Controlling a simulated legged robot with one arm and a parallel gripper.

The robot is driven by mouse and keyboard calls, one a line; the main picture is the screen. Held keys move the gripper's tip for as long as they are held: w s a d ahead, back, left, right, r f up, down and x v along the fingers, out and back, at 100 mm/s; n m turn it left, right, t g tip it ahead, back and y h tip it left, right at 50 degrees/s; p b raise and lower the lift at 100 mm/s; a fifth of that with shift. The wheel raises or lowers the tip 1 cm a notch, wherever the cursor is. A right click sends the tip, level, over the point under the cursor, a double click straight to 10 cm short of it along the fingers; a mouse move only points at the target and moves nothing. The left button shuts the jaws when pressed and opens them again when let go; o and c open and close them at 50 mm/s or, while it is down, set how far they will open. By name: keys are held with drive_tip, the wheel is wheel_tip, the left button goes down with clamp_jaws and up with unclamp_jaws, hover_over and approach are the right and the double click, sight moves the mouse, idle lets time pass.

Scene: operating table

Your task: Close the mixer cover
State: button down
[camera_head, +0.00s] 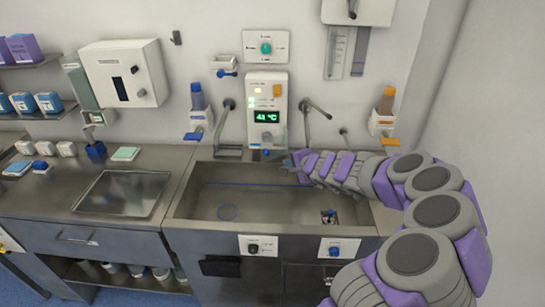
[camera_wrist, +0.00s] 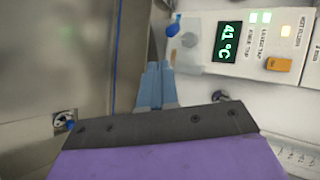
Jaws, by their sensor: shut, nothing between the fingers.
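A white control unit (camera_head: 266,110) with a green-lit display reading about 41 °C is fixed to the wall above the sink. It also shows in the wrist view (camera_wrist: 203,55), turned on its side, with lit indicators and an orange button (camera_wrist: 278,65). My gripper (camera_head: 289,163) is over the back of the sink, just below and right of the unit. In the wrist view its pale blue fingers (camera_wrist: 156,68) are together and empty, close to the unit; contact cannot be told.
The steel sink (camera_head: 180,209) lies below my arm. Bent metal pipes (camera_head: 314,108) flank the unit. Dispensers with a blue bottle (camera_head: 197,97) and an orange bottle (camera_head: 386,101) hang on either side. The left counter holds a tray (camera_head: 122,193) and small boxes.

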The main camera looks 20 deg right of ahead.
approach(268, 154)
wheel_tip(268, 154, down, 3)
drive_tip(key=w, duration=0.1)
drive_tip(key=shift+w+a, duration=0.15)
drive_tip(key=shift+w, duration=0.95)
drive_tip(key=shift+w+a, duration=0.15)
drive_tip(key=shift+w, duration=0.9)
